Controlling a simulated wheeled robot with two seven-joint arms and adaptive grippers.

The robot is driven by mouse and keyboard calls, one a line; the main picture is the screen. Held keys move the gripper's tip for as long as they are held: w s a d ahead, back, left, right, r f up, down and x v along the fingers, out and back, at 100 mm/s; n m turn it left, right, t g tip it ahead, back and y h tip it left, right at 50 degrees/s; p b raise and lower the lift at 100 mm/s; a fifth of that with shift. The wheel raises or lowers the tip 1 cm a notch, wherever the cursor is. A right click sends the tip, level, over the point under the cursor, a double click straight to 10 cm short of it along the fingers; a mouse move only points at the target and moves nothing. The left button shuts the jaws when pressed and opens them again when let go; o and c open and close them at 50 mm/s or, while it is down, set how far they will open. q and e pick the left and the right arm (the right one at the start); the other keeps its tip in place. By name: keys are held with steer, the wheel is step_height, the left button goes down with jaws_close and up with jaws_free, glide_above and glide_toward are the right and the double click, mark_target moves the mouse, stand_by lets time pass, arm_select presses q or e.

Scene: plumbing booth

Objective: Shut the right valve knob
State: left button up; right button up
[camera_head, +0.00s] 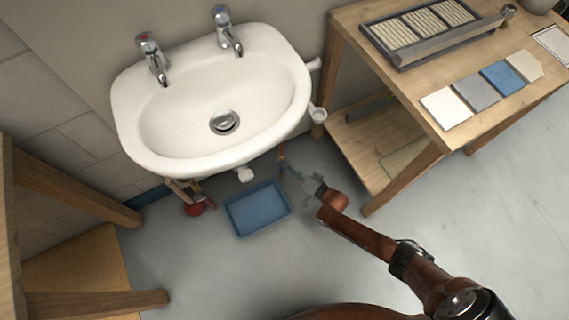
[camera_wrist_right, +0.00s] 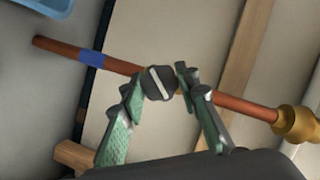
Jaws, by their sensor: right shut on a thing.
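The right valve knob (camera_wrist_right: 158,83) is dark and round with a pale bar across its face, in the right wrist view. It sits on a copper pipe (camera_wrist_right: 240,105) with a blue band. My right gripper (camera_wrist_right: 160,80) has its green fingers on either side of the knob and is shut on it. In the head view my right gripper (camera_head: 303,180) reaches under the right side of the sink (camera_head: 150,130), by a copper pipe (camera_head: 282,153). The knob is too small to make out there. My left gripper is not in view.
A blue tray (camera_head: 257,209) lies on the floor left of my right gripper. A red part (camera_head: 197,208) hangs under the sink's left side. A wooden table (camera_head: 365,75) stands at the right, its leg close to my right arm. Another wooden frame (camera_head: 80,185) stands at the left.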

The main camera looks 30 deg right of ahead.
steer(key=shift+f+m+y+b, duration=0.3)
steer(key=shift+m+y+b, duration=0.1)
steer(key=shift+m, duration=0.3)
steer(key=shift+r+m+t+y, duration=0.1)
steer(key=shift+m+t+y, duration=0.2)
steer(key=shift+m+t, duration=0.35)
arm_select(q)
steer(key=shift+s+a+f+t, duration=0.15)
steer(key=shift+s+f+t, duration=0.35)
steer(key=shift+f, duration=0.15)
arm_select(e)
steer(key=m, duration=0.2)
steer(key=m+t, duration=0.1)
steer(key=m, duration=0.2)
steer(key=shift+m+t+y, duration=0.25)
steer(key=shift+y, duration=0.15)
steer(key=shift+d, duration=0.1)
steer(key=o, duration=1.2)
steer(key=shift+r, duration=0.1)
steer(key=shift+c, duration=0.2)
steer(key=v, duration=1.2)
